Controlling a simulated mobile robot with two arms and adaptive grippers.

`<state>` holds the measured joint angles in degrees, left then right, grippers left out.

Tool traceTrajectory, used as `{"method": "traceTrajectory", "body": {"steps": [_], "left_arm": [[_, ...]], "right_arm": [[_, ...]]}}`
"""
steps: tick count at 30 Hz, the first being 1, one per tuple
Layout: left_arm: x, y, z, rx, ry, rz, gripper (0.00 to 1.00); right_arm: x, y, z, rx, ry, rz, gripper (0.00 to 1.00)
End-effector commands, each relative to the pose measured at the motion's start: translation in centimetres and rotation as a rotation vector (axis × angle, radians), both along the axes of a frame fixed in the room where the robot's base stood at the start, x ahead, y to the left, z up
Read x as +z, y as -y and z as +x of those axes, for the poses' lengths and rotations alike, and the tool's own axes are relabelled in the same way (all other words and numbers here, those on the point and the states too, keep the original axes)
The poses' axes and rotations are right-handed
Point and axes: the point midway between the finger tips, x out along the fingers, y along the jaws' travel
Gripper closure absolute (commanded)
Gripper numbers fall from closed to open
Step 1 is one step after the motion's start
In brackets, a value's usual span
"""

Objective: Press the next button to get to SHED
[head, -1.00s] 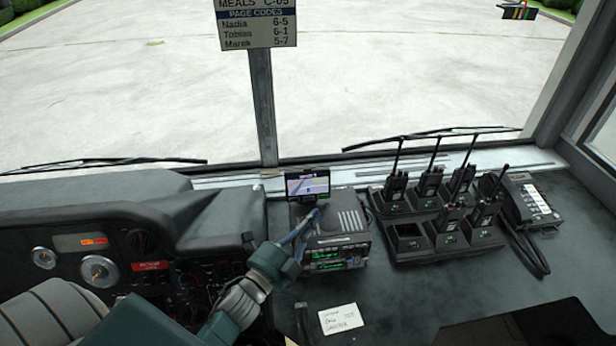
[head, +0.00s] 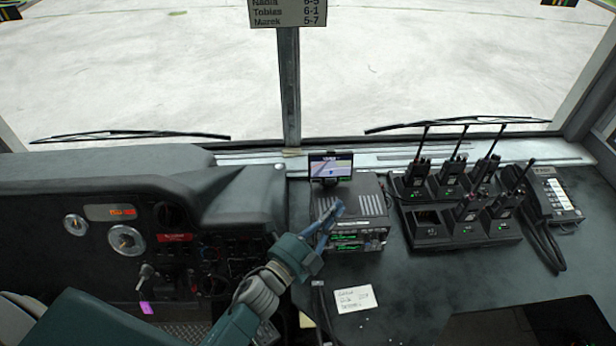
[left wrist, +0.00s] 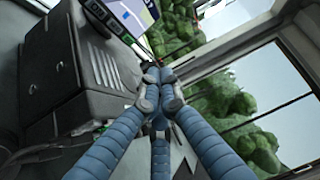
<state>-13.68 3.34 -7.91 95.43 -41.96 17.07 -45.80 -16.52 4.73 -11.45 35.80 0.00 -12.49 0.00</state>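In the left wrist view the gripper (left wrist: 156,76) is apart from the display. My right gripper is not in view.
Several handheld radios stand in a charger rack (head: 455,235) to the right, beside a desk phone (head: 555,198). A white note (head: 356,298) lies in front of the radio unit. A sign (head: 287,12) with names hangs at the top. The dashboard (head: 100,215) is at left.

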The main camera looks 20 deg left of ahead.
Motion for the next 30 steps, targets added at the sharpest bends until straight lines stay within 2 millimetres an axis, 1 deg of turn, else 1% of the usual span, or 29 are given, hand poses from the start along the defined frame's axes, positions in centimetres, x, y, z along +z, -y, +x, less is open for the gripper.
{"method": "traceTrajectory", "body": {"steps": [4,11,14,24,30], "left_arm": [[-0.1,0.0,0.0,0.0,0.0,0.0,1.0],[-0.2,-0.2,0.4,0.001,0.0,0.001,1.0],[-0.5,-0.6,1.2,0.0,0.001,0.002,1.0],[-1.7,-2.4,5.5,0.001,0.002,0.002,1.0],[-2.2,-3.1,7.2,0.001,0.0,0.001,1.0]], "right_arm": [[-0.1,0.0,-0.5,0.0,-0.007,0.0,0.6],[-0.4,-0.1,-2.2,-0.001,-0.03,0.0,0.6],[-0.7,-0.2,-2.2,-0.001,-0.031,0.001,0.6],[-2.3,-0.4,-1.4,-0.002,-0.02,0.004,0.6],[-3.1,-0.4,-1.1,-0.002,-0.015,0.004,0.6]]}}
